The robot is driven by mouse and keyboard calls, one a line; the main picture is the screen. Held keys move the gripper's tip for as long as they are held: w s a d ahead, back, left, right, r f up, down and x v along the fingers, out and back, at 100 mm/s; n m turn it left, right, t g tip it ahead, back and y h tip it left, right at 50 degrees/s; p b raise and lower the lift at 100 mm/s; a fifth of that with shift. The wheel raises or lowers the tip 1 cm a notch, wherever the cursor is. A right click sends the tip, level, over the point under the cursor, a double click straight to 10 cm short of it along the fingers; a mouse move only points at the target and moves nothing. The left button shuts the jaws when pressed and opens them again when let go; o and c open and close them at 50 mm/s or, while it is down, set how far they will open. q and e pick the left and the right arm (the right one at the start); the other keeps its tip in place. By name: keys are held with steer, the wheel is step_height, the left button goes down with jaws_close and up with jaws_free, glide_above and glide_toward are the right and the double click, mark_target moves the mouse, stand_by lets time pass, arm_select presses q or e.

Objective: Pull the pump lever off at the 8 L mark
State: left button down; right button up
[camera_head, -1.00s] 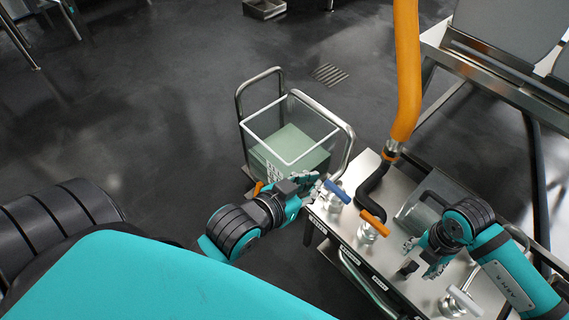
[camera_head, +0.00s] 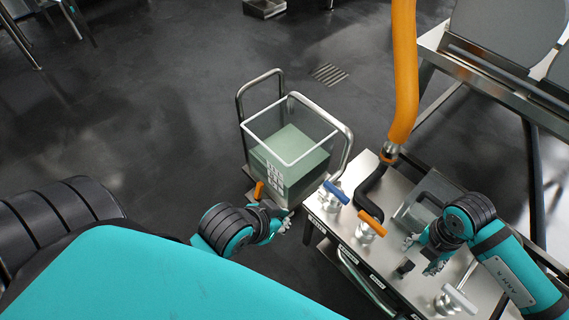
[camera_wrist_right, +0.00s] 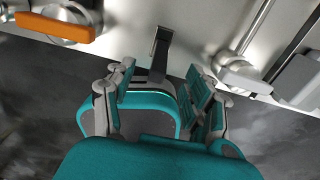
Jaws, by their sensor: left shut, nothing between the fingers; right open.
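A short dark lever (camera_head: 404,268) stands on the steel cart top; it looks like the pump lever. In the right wrist view the dark lever (camera_wrist_right: 161,42) stands just beyond my open fingers, roughly centred between them and apart from them. My right gripper (camera_head: 421,256) is open beside it; in the wrist view the right gripper (camera_wrist_right: 160,88) is empty. My left gripper (camera_head: 284,222) is shut and empty, between the tank and the cart. The clear tank (camera_head: 318,150) with a white rim holds greenish liquid; its white scale marks are too small to read.
The steel cart (camera_head: 345,220) also carries a blue-handled valve (camera_head: 337,192), an orange-handled valve (camera_head: 372,223) and a T-handled fitting (camera_head: 452,299). An orange hose (camera_head: 405,75) hangs above it. An orange tap (camera_head: 259,190) sits low on the tank.

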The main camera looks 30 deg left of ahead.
steer(key=shift+r+p, duration=0.7)
steer(key=shift+r, duration=0.25)
arm_select(q)
steer(key=s+a+f+g+y, duration=0.1)
steer(key=s+a+g, duration=0.1)
steer(key=s, duration=0.4)
steer(key=shift+s+f+g, duration=0.2)
steer(key=shift+f+g, duration=0.05)
steer(key=shift+g, duration=0.55)
